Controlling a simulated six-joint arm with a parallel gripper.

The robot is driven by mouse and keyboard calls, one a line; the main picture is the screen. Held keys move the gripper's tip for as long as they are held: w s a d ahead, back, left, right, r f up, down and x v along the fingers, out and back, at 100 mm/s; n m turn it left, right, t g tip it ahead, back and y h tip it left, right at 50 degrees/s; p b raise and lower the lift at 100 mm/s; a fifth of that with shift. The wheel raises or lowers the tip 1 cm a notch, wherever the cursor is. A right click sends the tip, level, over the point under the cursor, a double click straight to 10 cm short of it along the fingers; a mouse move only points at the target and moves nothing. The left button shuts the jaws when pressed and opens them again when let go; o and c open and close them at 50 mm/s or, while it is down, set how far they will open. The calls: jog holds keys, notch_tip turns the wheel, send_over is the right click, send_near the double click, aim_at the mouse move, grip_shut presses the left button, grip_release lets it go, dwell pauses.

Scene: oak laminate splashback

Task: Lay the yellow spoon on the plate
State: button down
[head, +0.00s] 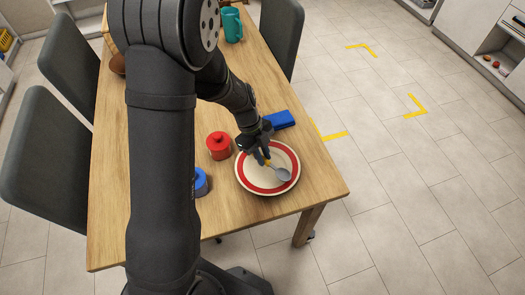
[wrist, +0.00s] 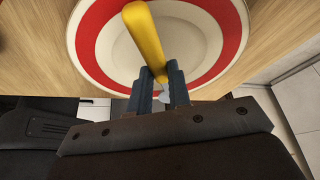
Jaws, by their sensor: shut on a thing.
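The yellow spoon (head: 281,173) has a yellow handle, which shows large in the wrist view (wrist: 144,38), and a grey metal bowl. My gripper (head: 266,160) is shut on the spoon; its dark blue fingers (wrist: 163,86) are on either side of it in the wrist view. The plate (head: 257,184), cream with a red ring, lies on the table near its right front corner and fills the top of the wrist view (wrist: 84,40). The spoon is over the plate. I cannot tell whether it touches the plate.
A red lidded pot (head: 219,146) stands left of the plate, and a blue pot (head: 201,183) is partly behind my arm. A blue block (head: 280,120) lies behind the plate. A teal mug (head: 232,25) is at the far end. The table's (head: 325,185) right edge is close to the plate.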

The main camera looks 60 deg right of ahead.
jog(key=shift+f, duration=0.15)
jog(key=c, duration=1.3)
grip_release()
jog(key=shift+o, duration=0.2)
jog(key=v, duration=1.7)
jog(key=shift+r, duration=0.2)
jog(key=shift+f, duration=0.1)
jog(key=x, duration=1.7)
jog(key=shift+f, duration=0.25)
jog(key=shift+r, duration=0.55)
